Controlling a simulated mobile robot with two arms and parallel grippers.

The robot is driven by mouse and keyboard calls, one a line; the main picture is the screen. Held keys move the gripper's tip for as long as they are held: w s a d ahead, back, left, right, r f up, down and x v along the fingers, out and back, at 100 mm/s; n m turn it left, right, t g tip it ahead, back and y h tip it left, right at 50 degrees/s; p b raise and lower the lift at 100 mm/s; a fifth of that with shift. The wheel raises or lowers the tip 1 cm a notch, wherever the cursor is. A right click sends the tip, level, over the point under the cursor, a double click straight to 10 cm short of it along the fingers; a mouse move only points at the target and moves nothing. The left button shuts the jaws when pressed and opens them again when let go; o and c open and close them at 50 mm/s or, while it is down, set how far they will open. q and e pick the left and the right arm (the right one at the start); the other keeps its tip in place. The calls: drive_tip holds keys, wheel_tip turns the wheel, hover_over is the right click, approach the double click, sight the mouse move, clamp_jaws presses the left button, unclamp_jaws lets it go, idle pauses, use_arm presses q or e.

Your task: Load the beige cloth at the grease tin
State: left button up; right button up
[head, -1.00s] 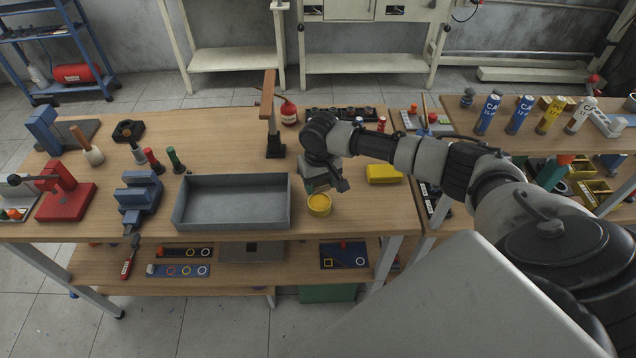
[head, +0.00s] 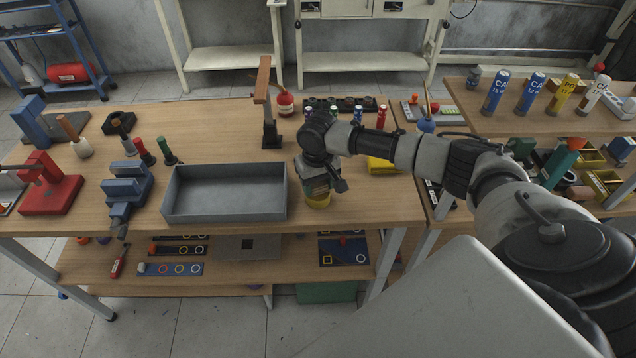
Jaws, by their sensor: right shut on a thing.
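The grease tin (head: 318,203) is a round yellow tin on the wooden workbench, just right of the grey metal tray, near the bench's front edge. My right gripper (head: 319,189) points down directly over the tin and hides most of its top. It is shut on a small beige-looking thing, which I take to be the beige cloth; the jaws and wrist cover most of it. I cannot tell whether the cloth touches the grease. My left gripper is out of view.
The grey tray (head: 225,214) stands left of the tin. A yellow box (head: 382,166) lies right behind my wrist. A tall wooden-topped stand (head: 270,132) is behind. A blue vise (head: 127,188) and red press (head: 48,190) are at the left.

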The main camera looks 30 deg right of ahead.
drive_tip(key=shift+f, duration=0.65)
idle(1.1)
drive_tip(key=shift+r, duration=0.1)
wheel_tip(320, 180, up, 7)
drive_tip(key=p, duration=0.8)
idle(0.4)
idle(0.4)
